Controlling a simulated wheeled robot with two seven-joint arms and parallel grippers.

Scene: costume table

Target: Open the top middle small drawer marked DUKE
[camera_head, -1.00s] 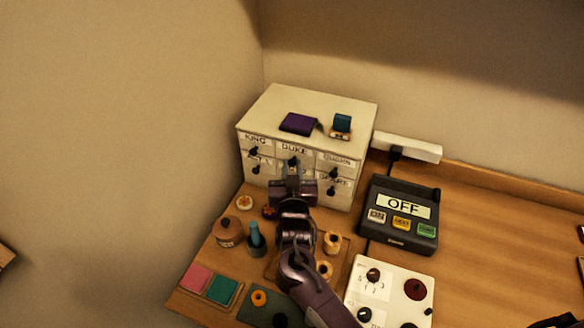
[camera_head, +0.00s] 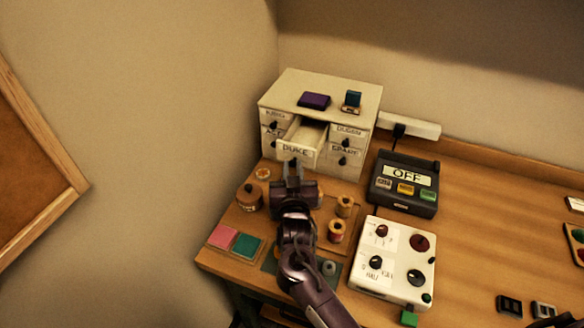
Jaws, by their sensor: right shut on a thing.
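The small DUKE drawer (camera_head: 296,150) is the top middle one of the cream drawer cabinet (camera_head: 341,89). It stands well out of the cabinet, and its empty-looking inside shows from above. My right gripper (camera_head: 293,169) is in front of the drawer, shut on its knob, which the fingers mostly hide. The other labelled drawers, KING (camera_head: 276,117), QUEEN (camera_head: 347,132) and SPARE (camera_head: 344,154), are closed. My left gripper is not clearly in view.
A purple block (camera_head: 314,100) and a teal stamp (camera_head: 352,101) sit on the cabinet. A dark device reading OFF (camera_head: 408,176) and a white knob panel (camera_head: 393,262) stand to the right. A brown pot (camera_head: 249,197) and thread spools (camera_head: 336,231) flank my right arm.

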